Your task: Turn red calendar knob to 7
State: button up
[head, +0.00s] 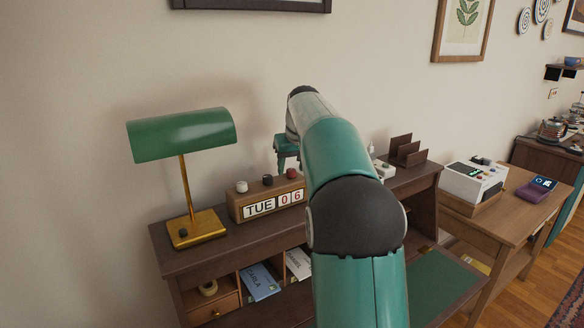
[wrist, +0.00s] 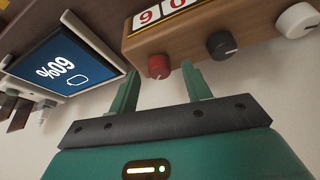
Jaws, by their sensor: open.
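The wooden desk calendar (head: 235,212) stands on the desk and reads TUE 06. Its top carries a white, a black and a red knob (head: 291,173). The red knob (wrist: 158,66) is at the end by the digits. My gripper (head: 286,163) is open and points down just above the red knob. In the wrist view, which is upside down, my gripper's (wrist: 160,75) fingers lie to either side of the red knob. I cannot tell whether they touch it. My arm hides the calendar's right end in the head view.
A green-shaded brass lamp (head: 183,140) stands left of the calendar. A screen device reading 60% (wrist: 65,55) is near the gripper in the wrist view. The black knob (wrist: 221,45) and white knob (wrist: 297,20) are beside the red one.

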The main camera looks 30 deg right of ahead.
jog(key=shift+w+f, duration=0.15)
jog(key=shift+f, duration=0.25)
jog(key=c, duration=1)
jog(key=shift+a+r+m+h, duration=0.15)
jog(key=shift+m+h, duration=0.45)
jog(key=shift+m, duration=1.1)
jog(key=shift+w+m+g+h, duration=0.1)
jog(key=shift+m+g+h, duration=0.3)
jog(key=shift+m, duration=0.8)
